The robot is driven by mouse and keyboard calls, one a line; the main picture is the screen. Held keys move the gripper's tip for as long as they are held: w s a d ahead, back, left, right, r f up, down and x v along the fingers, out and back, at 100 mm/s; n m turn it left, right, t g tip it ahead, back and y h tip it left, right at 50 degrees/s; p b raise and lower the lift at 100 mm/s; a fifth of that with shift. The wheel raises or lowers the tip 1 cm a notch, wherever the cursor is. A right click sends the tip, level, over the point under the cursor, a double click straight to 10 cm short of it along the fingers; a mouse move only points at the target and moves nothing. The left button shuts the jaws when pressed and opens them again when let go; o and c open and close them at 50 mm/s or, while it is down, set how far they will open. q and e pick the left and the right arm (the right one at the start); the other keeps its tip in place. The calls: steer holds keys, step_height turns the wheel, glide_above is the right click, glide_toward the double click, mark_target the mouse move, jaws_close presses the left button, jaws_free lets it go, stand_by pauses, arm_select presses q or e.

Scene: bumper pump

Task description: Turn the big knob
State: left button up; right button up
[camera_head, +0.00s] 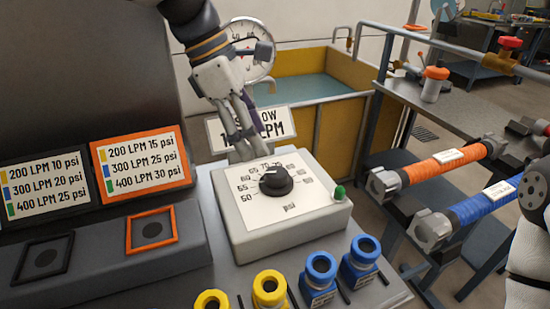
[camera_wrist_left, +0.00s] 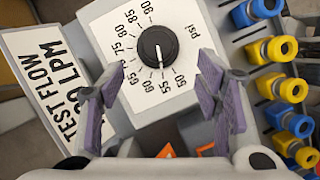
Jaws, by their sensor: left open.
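The big knob (camera_head: 276,181) is black and round, on a white psi dial panel (camera_head: 236,229) whose scale numbers ring it. In the left wrist view the knob (camera_wrist_left: 154,46) sits just ahead of my fingers, its white mark pointing toward the low-number side of the scale. My left gripper (camera_head: 240,140) is above and behind the dial in the head view, its fingers pointing down. In the wrist view its purple-padded fingers (camera_wrist_left: 163,75) are spread wide, with nothing between them, apart from the knob. My right gripper is out of view.
A green button (camera_head: 339,193) sits at the panel's right corner. A test-flow sign (camera_head: 280,122) stands behind, partly hidden by my left gripper. Yellow (camera_head: 269,288) and blue fittings (camera_head: 321,270) line the front. Label signs (camera_head: 140,165) stand left; orange and blue cylinders (camera_head: 435,166) lie right.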

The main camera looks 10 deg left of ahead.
mark_target(274, 172)
arm_select(q)
steer(key=x, duration=0.8)
steer(key=shift+w+f, duration=0.2)
steer(key=c, duration=1.2)
